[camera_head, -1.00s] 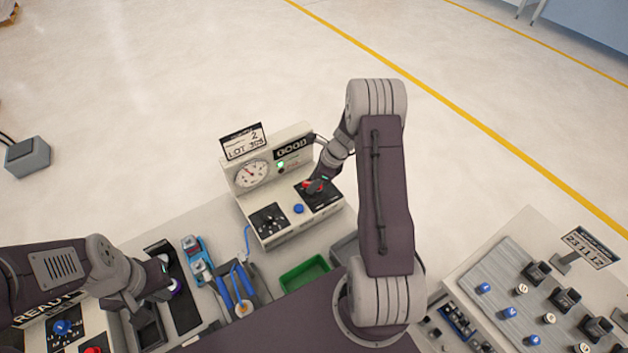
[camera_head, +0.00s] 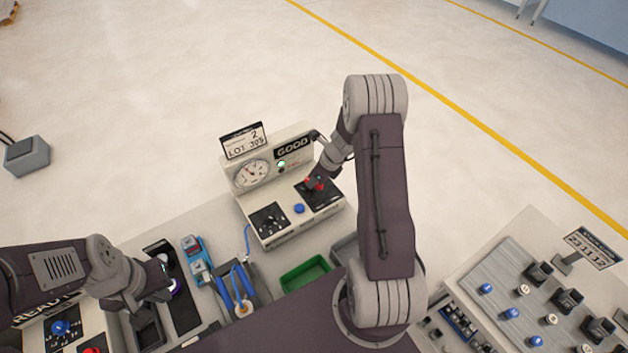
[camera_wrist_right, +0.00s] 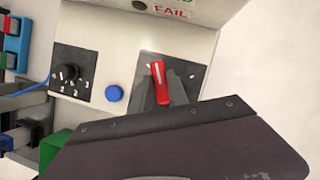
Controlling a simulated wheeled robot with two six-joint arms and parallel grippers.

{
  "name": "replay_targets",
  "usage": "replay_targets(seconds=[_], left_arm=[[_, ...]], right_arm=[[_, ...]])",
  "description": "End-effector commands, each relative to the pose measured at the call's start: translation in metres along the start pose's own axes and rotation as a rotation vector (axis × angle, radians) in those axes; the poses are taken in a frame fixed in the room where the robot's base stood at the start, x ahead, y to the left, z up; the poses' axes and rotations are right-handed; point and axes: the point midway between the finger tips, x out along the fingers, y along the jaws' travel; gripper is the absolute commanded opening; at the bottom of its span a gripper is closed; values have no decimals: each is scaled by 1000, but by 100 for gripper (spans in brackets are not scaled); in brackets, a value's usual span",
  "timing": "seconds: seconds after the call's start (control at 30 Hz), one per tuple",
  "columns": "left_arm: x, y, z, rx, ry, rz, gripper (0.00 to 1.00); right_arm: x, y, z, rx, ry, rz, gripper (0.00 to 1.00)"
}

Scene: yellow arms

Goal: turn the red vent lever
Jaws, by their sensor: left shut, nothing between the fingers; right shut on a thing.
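The red vent lever (camera_wrist_right: 159,83) sits on a black plate at the right of a cream test box (camera_head: 240,196). In the head view red parts of the lever (camera_head: 309,183) show on both sides of my right gripper (camera_head: 316,183). My right gripper is shut on the lever; in the right wrist view its grey fingers (camera_wrist_right: 172,90) are at the lever, partly hidden by my own dark arm part.
The box also carries a round gauge (camera_head: 251,173), a blue button (camera_head: 299,208) and a black dial (camera_wrist_right: 69,73). A panel with several knobs (camera_head: 530,300) stands at the right.

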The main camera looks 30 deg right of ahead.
Motion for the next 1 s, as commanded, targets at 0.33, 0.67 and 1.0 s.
replay_targets(seconds=[0.33,0.67,1.0], left_arm=[[9,0,1,0,0,0,0],[13,0,1,0,0,0,0],[8,0,1,0,0,0,0]], right_arm=[[0,-5,-1,304,-1,-128,0],[-2,-10,-2,594,-1,-249,0],[-4,-13,-5,877,-1,-365,0]])
